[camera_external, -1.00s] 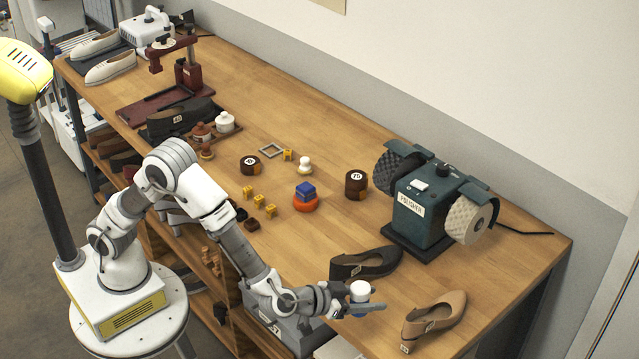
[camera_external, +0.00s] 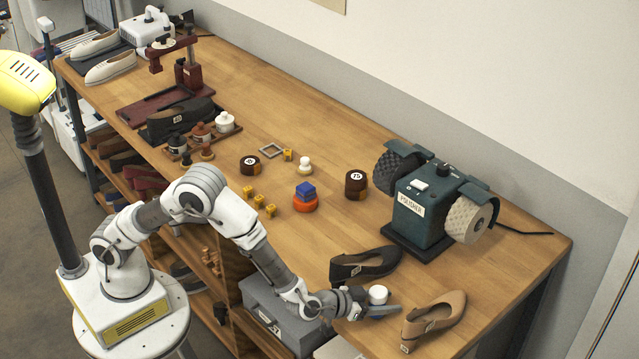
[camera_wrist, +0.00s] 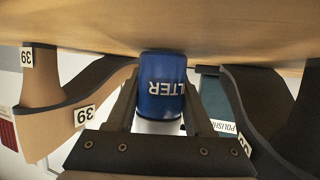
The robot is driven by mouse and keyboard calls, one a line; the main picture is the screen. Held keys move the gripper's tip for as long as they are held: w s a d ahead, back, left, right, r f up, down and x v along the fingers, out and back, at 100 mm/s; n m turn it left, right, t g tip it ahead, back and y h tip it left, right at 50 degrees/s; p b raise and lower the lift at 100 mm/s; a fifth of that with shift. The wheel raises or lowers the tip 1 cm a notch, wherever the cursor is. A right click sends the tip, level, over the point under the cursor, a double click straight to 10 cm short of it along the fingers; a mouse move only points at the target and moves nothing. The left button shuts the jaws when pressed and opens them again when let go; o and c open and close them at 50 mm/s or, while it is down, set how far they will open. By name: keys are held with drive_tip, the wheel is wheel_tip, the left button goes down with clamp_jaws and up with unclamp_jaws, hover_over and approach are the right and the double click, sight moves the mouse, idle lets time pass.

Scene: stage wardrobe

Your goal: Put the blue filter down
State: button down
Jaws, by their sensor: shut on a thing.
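The blue filter (camera_wrist: 162,85) has a blue body with white lettering, upside down in the wrist view, and a white end. My gripper (camera_external: 376,308) is shut on it, with one finger on each side. In the external view the white top (camera_external: 378,291) points up above my fingers, and the fingers hide most of the blue body. The filter is upright over the front right of the wooden bench (camera_external: 300,100), between a black shoe and a tan shoe. Its blue end is close to the bench top; I cannot tell whether it touches.
The black shoe (camera_external: 362,266) is behind my gripper and the tan shoe (camera_external: 436,318) is to its right. The green polisher (camera_external: 420,212) stands farther back. Blue and orange pieces (camera_external: 305,198) sit mid-bench. A grey box (camera_external: 275,315) is below the arm.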

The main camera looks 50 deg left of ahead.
drive_tip(key=shift+f, duration=0.1)
drive_tip(key=shift+c, duration=1.4)
unclamp_jaws()
drive_tip(key=shift+r, duration=0.25)
drive_tip(key=p+v, duration=0.1)
drive_tip(key=v, duration=1.1)
drive_tip(key=shift+s+f, duration=0.1)
